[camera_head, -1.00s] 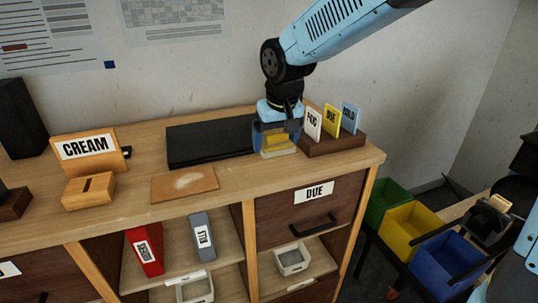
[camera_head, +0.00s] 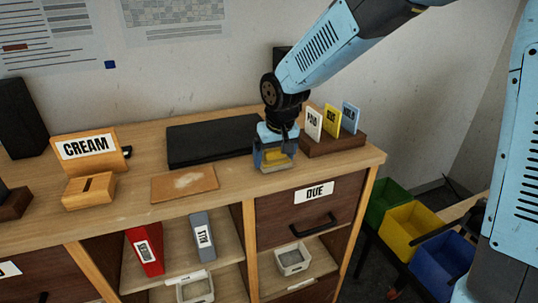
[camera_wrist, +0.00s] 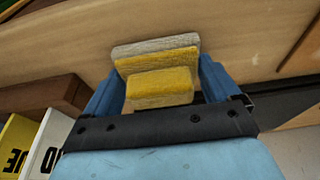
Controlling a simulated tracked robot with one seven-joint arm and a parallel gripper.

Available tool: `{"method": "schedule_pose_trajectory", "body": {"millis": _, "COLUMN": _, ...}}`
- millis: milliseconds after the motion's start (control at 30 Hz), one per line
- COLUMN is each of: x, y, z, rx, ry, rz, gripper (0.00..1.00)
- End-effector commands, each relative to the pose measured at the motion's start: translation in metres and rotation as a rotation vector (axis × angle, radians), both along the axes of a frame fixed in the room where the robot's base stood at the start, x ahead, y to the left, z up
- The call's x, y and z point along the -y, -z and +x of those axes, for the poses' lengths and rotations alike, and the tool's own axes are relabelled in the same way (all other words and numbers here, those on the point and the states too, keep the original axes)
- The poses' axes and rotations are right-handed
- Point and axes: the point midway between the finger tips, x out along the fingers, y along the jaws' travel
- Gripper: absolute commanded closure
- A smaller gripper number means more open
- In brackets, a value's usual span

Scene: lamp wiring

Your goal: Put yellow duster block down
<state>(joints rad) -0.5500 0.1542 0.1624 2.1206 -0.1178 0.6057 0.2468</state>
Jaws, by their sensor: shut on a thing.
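The yellow duster block (camera_head: 275,157) has a pale grey underside and is held in my gripper (camera_head: 274,162), low over the cabinet top near its front edge. In the wrist view the duster block (camera_wrist: 160,80) sits between the two blue fingers of my gripper (camera_wrist: 158,85), which are shut on its sides. Whether its pale underside touches the wood (camera_head: 225,202) cannot be told. The duster is left of the card holder and right of the brown board.
The card holder (camera_head: 335,143) with white, yellow and blue cards stands close on the right. A black flat case (camera_head: 210,141) lies behind, and a brown board (camera_head: 184,184) with a pale smudge lies left. Coloured bins (camera_head: 412,222) stand below right. Bare wood lies between board and gripper.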

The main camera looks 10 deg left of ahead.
Motion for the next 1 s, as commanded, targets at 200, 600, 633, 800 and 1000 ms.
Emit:
{"method": "schedule_pose_trajectory", "body": {"millis": 200, "x": 0.0, "y": 0.004, "z": 0.0, "rx": 0.0, "ry": 0.0, "rz": 0.0, "gripper": 0.05}}
{"method": "schedule_pose_trajectory", "body": {"millis": 600, "x": 0.001, "y": 0.004, "z": 0.0, "rx": -0.003, "ry": 0.001, "rz": -0.003, "gripper": 0.0}}
{"method": "schedule_pose_trajectory", "body": {"millis": 633, "x": 0.001, "y": 0.003, "z": 0.0, "rx": -0.003, "ry": 0.001, "rz": -0.003, "gripper": 0.0}}
{"method": "schedule_pose_trajectory", "body": {"millis": 800, "x": 0.003, "y": -0.015, "z": -0.003, "rx": 0.001, "ry": 0.001, "rz": 0.0, "gripper": 0.0}}
{"method": "schedule_pose_trajectory", "body": {"millis": 1000, "x": 0.007, "y": -0.053, "z": -0.012, "rx": 0.003, "ry": 0.001, "rz": 0.002, "gripper": 0.0}}
